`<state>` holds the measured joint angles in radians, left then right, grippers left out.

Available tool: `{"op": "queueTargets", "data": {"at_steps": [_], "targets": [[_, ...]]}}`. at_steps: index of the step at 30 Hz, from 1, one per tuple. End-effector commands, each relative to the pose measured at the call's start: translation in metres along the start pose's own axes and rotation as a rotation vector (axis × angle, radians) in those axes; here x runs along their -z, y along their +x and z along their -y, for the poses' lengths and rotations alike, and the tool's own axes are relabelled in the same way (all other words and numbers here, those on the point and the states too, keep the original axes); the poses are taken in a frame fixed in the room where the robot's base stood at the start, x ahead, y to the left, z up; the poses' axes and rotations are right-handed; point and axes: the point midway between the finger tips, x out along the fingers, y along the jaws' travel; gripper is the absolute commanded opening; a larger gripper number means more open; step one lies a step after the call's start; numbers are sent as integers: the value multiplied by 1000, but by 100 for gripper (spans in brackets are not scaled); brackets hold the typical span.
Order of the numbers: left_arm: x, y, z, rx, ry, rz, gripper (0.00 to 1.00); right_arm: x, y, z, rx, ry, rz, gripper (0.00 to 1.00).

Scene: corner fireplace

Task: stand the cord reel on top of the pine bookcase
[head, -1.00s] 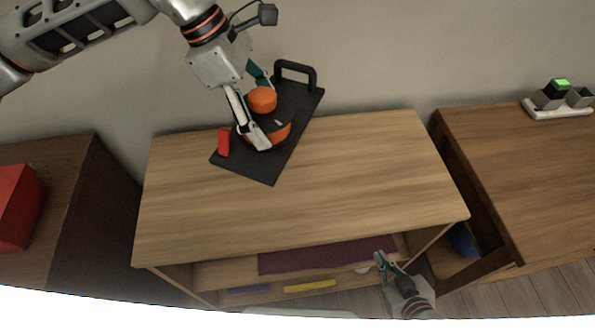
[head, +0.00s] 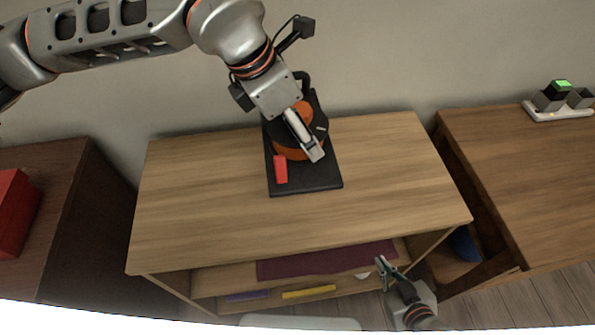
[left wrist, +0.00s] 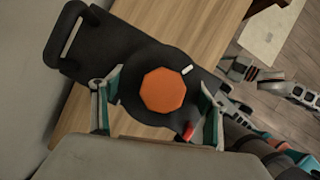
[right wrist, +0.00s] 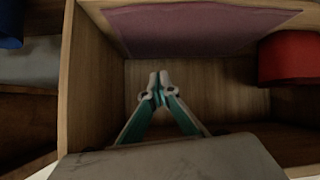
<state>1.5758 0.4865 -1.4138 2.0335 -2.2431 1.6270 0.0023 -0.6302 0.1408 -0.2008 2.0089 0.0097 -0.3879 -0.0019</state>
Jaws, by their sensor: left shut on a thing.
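The cord reel (head: 312,182) has a black base plate with a loop handle, an orange drum and a red block near one corner. It is over the rear middle of the pine bookcase (head: 390,190), handle toward the wall; I cannot tell whether its base touches the top. My left gripper (head: 304,142) is shut on the reel from above. In the left wrist view its fingers sit on either side of the reel's orange hub (left wrist: 163,90). My right gripper (head: 388,268) is empty, low before the bookcase front; its fingertips meet in the right wrist view (right wrist: 155,85).
A red box (head: 14,212) stands on the dark cabinet at left. A power strip with plugs (head: 560,110) lies on the right cabinet. A purple mat (head: 325,262) and a yellow bar (head: 308,292) are on the shelves. The bookcase top is otherwise bare.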

Motion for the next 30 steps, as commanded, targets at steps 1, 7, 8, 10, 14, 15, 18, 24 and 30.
{"op": "queueTargets", "data": {"at_steps": [1,7,8,10,14,15,18,24,30], "targets": [[5,12,0,3,-1,-1,37,-2,0,0,0,-1,2,0],[23,55,0,3,0,0,37,-5,1,1,0,-4,5,0],[25,61,0,2,0,0,37,-6,2,0,-1,-4,6,0],[30,72,0,2,0,0,37,-6,2,0,-1,-5,6,0],[35,85,-1,0,0,2,37,-5,2,-1,-3,-6,4,0],[35,87,-1,-1,0,2,37,-5,2,-1,-4,-7,2,0],[37,90,-1,-1,0,2,37,-3,2,-2,-5,-7,0,0],[46,113,0,1,-1,0,37,-6,3,-1,-5,-8,2,0],[53,129,-1,-1,1,3,37,-6,5,-2,-6,-12,2,0]]}}
